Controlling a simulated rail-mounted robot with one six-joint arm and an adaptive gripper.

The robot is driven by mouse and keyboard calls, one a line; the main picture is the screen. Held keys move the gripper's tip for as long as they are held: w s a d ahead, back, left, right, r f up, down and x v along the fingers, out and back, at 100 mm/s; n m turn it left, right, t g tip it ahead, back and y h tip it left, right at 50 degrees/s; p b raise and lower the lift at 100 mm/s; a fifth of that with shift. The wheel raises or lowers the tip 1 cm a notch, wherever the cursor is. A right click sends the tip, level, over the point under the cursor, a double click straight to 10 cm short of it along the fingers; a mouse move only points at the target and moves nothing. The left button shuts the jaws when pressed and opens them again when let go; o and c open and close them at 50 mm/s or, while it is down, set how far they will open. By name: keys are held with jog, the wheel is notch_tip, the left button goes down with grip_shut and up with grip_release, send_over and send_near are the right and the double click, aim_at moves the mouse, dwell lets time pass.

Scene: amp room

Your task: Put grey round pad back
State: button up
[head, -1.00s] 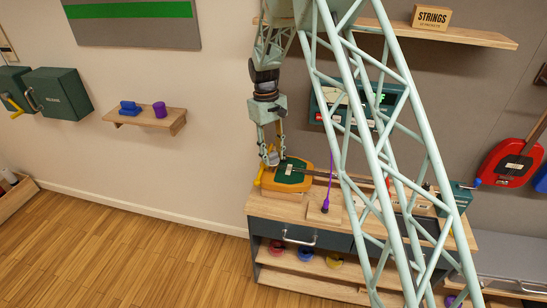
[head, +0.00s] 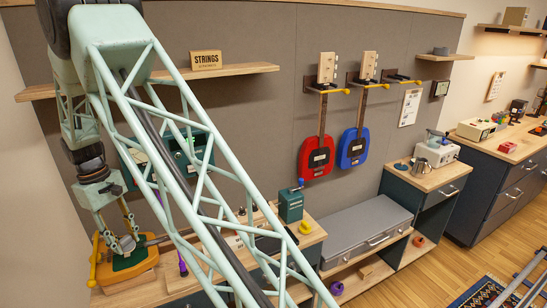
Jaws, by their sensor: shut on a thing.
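My gripper (head: 125,237) is at the lower left of the head view, pointing down over a yellow and green guitar (head: 131,262) on the wooden bench. It is shut on a small grey thing (head: 126,244), which looks like the grey round pad. The fingers partly hide it, and I cannot tell whether it touches the guitar. A short grey round object (head: 441,51) sits on a wall shelf (head: 445,57) at the upper right.
My lattice arm hides much of the bench. A red guitar (head: 317,157) and a blue guitar (head: 353,148) hang on the wall. A grey case (head: 365,232) lies right of the bench. A STRINGS box (head: 206,60) stands on a shelf.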

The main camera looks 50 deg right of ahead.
jog(key=s+d+f+m+b, duration=0.1)
jog(key=s+d+m+b, duration=0.2)
jog(key=s+d+b, duration=0.3)
jog(key=shift+s+d+f, duration=0.4)
jog(key=shift+d, duration=0.35)
jog(key=shift+d, duration=0.1)
